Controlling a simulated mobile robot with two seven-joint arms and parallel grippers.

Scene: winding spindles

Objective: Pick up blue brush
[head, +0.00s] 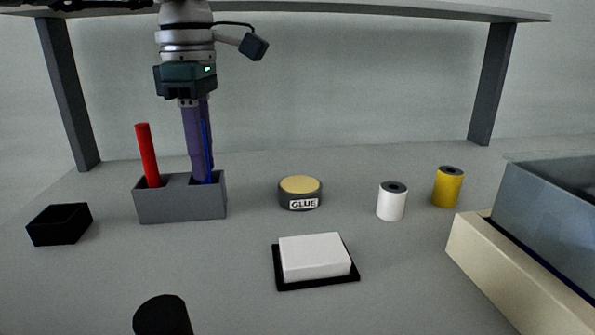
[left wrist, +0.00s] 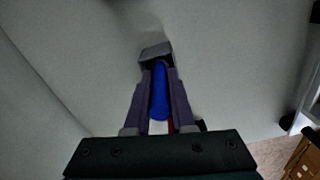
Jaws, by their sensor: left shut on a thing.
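The blue brush (head: 207,145) stands upright in the right slot of a grey holder (head: 180,205). My left gripper (head: 198,165) comes down from above with its purple fingers shut on the brush. In the left wrist view the brush (left wrist: 159,95) shows between the two fingers of the left gripper (left wrist: 158,85). The lower end of the brush is hidden in the holder. A red brush (head: 148,155) stands in the left slot, leaning slightly to the left. My right gripper is not in view.
A glue pot (head: 300,192), a white spool (head: 391,202) and a yellow spool (head: 447,187) stand right of the holder. A white block (head: 314,257) lies on a black base in front. A black box (head: 60,224) is at left, a grey bin (head: 548,215) at right. A shelf (head: 400,10) spans overhead.

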